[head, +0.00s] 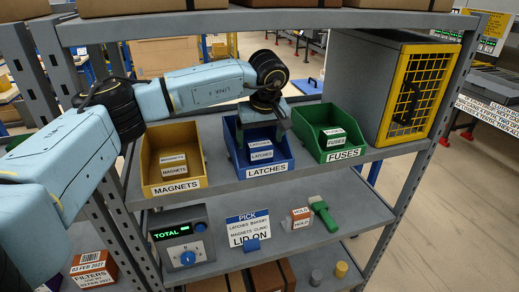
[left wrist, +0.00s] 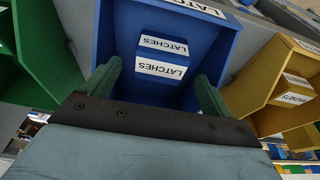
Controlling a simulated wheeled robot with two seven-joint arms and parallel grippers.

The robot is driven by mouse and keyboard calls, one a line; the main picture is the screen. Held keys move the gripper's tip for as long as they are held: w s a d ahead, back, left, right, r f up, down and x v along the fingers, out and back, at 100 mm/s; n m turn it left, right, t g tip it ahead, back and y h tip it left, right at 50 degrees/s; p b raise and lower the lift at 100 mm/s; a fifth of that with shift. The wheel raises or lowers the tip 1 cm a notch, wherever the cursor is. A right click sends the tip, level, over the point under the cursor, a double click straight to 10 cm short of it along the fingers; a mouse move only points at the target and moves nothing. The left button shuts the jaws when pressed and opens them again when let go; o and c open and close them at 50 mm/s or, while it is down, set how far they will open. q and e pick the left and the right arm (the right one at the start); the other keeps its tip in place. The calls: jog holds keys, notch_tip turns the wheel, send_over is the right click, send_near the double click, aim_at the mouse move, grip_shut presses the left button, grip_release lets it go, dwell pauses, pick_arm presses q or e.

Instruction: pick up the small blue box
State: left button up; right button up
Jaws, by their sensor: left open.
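The small blue box (head: 262,151) sits inside the blue bin labelled LATCHES (head: 287,166) on the grey shelf. White LATCHES labels show on the box, which also appears between the fingers in the left wrist view (left wrist: 163,58). My left gripper (head: 264,120) reaches in from the left above the back of the blue bin. Its two green fingers (left wrist: 158,85) are apart, one to each side of the box, with nothing held. Whether they reach down to the box's level is unclear. My right gripper is in neither view.
A yellow MAGNETS bin (head: 200,181) and a green FUSES bin (head: 364,143) flank the blue bin. A grey cabinet with a yellow mesh door (head: 416,90) stands at right.

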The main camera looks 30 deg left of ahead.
pick_arm(q)
jog(key=shift+w+a+f, duration=0.1)
jog(key=shift+a+f, duration=0.05)
jog(key=shift+f, duration=0.5)
jog(key=c, duration=1.1)
